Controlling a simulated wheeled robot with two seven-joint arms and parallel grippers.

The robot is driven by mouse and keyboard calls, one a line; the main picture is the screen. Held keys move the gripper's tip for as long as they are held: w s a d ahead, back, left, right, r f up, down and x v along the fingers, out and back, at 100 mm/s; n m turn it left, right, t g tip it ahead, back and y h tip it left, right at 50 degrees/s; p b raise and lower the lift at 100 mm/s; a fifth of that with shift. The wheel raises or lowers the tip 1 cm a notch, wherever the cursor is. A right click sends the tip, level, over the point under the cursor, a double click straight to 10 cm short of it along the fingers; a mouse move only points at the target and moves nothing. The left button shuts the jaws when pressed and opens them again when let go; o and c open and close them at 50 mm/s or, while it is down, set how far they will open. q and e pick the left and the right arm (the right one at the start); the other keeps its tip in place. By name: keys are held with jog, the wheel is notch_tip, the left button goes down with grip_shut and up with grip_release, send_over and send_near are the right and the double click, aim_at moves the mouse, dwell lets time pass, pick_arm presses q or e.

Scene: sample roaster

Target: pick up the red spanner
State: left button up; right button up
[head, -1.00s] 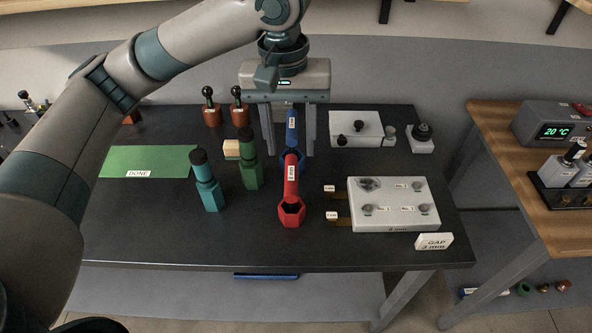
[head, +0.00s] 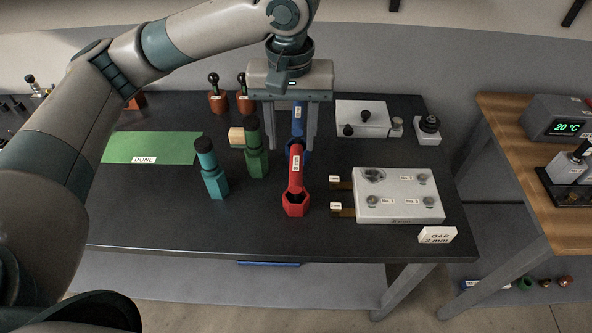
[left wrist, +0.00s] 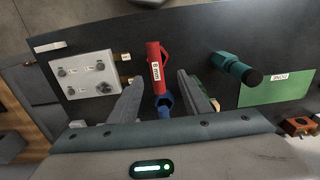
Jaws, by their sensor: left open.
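The red spanner (head: 296,182) stands on the black table with its hexagonal ring end toward the front and its labelled handle rising toward the back. A blue spanner (head: 298,120) is just behind it. My left gripper (head: 290,148) is open, its two fingers pointing down on either side of the blue spanner, behind the red one. In the left wrist view the red spanner (left wrist: 156,67) lies beyond the fingertips, and the blue spanner (left wrist: 163,104) shows between the fingers. Neither is gripped. My right gripper is not in view.
A green tool (head: 254,150) and a teal tool (head: 212,172) stand left of the spanners. A grey plate block (head: 398,197) and a GAP sign (head: 437,235) are at the right. A green DONE mat (head: 150,148) lies at the left. The front table strip is clear.

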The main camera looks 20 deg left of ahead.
aim_at(294, 165)
pick_arm(q)
notch_tip(294, 165, down, 8)
jog(key=shift+r+p, duration=0.15)
jog(key=shift+p, duration=0.35)
jog(key=shift+w+d+f+p, duration=0.15)
jog(key=shift+f+p, duration=0.15)
jog(key=shift+f, duration=0.25)
jog(key=f, duration=0.1)
jog(key=f+p, duration=0.1)
jog(key=f, duration=0.1)
jog(key=shift+w+d, duration=0.15)
jog(key=shift+w, duration=0.05)
jog(key=shift+f, duration=0.55)
grip_shut()
